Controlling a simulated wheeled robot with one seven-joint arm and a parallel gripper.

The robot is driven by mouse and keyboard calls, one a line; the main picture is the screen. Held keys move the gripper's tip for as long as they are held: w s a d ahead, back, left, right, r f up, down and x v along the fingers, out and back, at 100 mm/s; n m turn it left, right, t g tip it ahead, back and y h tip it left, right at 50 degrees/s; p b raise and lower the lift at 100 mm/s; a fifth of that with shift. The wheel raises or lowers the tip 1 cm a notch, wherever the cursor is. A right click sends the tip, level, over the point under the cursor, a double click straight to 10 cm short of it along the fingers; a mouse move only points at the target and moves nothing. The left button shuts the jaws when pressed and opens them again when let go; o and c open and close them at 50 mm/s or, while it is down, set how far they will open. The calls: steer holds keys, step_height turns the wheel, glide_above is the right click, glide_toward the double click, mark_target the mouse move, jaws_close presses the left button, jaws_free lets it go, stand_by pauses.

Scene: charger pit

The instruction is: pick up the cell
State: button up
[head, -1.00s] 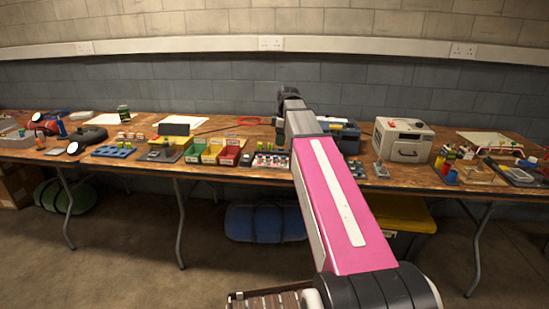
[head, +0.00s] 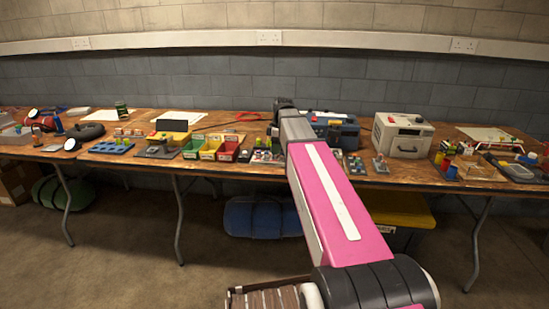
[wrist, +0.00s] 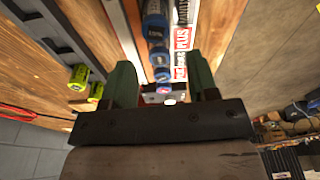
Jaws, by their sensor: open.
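In the wrist view my gripper (wrist: 162,82) is open, with a green finger on each side. Several blue cylindrical cells (wrist: 158,57) stand in a line between and beyond the fingers, beside a strip with red and white labels (wrist: 181,40). I cannot tell which one is the task's cell, and no finger clearly touches one. Yellow-green cells (wrist: 78,75) lie outside the fingers, to the left. In the head view my arm hides the fingertips and the spot below them.
The workbench (head: 190,185) carries green, yellow and red bins (head: 209,148), a blue unit (head: 335,130) and a cream box (head: 402,135) near my arm. A grey rail (wrist: 55,40) runs at the left in the wrist view. The floor in front is mostly clear.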

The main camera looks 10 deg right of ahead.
mark_target(275, 156)
steer(key=shift+w+a+f, duration=0.1)
steer(key=shift+a+f, duration=0.05)
steer(key=shift+f, duration=0.65)
steer(key=shift+a+f, duration=0.15)
steer(key=shift+f, duration=0.6)
jaws_close()
steer(key=shift+r, duration=0.1)
